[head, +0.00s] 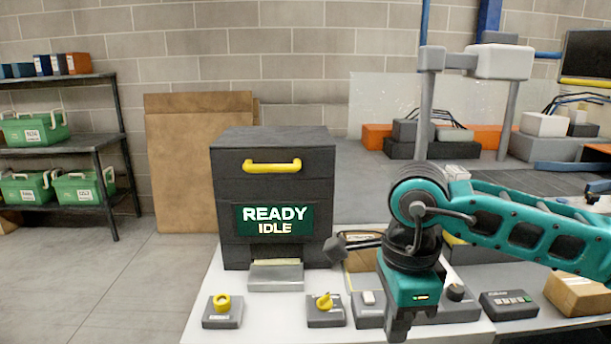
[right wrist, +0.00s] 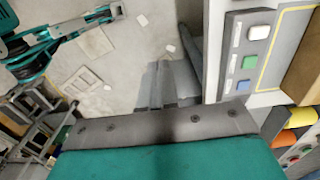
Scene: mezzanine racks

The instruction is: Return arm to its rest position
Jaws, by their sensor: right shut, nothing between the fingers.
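My right arm, teal and black, comes in from the right in the head view. Its gripper (head: 398,328) points down over the front of the white table, in front of a row of control boxes. It is shut with nothing between its fingers. In the right wrist view the teal gripper body fills the bottom, and the grey fingers (right wrist: 172,82) lie together over the floor beside the table edge. My left arm shows at the upper left of the right wrist view, with its gripper (right wrist: 112,12) small; its finger opening is unclear. The left arm is not in the head view.
A black machine (head: 228,190) reading "READY IDLE" stands left of my right arm. A yellow knob box (head: 325,308) and a button box (head: 508,304) sit on the table (head: 270,325). A cardboard box (head: 580,294) is at right. Shelves (head: 75,142) stand far left; floor there is clear.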

